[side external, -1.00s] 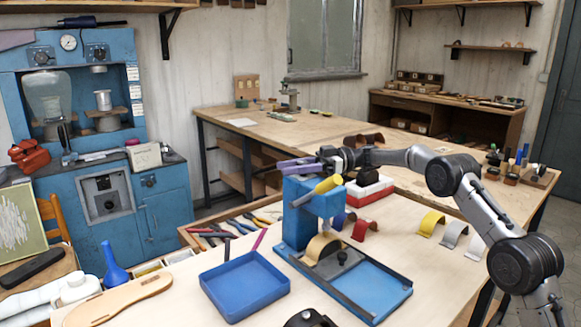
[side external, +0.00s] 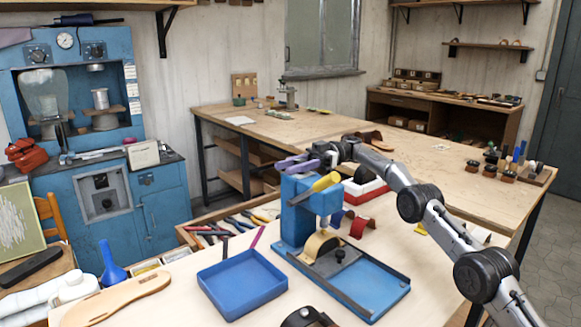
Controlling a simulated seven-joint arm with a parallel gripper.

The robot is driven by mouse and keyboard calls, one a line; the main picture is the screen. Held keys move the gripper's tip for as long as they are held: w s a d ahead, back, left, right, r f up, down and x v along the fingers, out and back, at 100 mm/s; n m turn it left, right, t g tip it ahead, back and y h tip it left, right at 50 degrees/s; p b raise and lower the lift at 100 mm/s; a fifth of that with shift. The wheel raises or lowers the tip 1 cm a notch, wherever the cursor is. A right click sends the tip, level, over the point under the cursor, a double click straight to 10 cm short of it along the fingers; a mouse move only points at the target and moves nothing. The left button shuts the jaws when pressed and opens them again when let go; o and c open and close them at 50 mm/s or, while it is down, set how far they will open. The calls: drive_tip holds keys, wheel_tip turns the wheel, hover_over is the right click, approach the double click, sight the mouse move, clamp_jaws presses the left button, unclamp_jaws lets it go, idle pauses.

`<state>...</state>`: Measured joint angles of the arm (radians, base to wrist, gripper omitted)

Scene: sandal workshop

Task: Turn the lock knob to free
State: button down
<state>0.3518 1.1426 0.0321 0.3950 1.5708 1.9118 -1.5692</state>
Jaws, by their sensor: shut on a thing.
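The blue press (side external: 292,212) stands on the near bench, with a yellow lever (side external: 316,188) angled up to the right. My gripper (side external: 300,160), with purple fingers, is at the top of the press, reaching in from the right. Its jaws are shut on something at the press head. What they hold is small and mostly hidden by the fingers, so I cannot tell its turn position; it may be the lock knob. A small dark knob (side external: 340,254) sits on the press base beside a tan curved strap (side external: 316,244), apart from my gripper.
A blue tray (side external: 243,284) lies left of the press, with a tool drawer (side external: 215,232) behind it. A red and white box (side external: 364,190) and a red curved strap (side external: 360,227) stand close to the press's right. My arm crosses the right side of the bench.

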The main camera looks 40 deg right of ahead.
idle(0.7)
drive_tip(key=c, duration=0.5)
unclamp_jaws()
drive_tip(key=shift+w+r+m+t, duration=0.1)
drive_tip(key=shift+m+t, duration=0.4)
drive_tip(key=shift+t, duration=0.2)
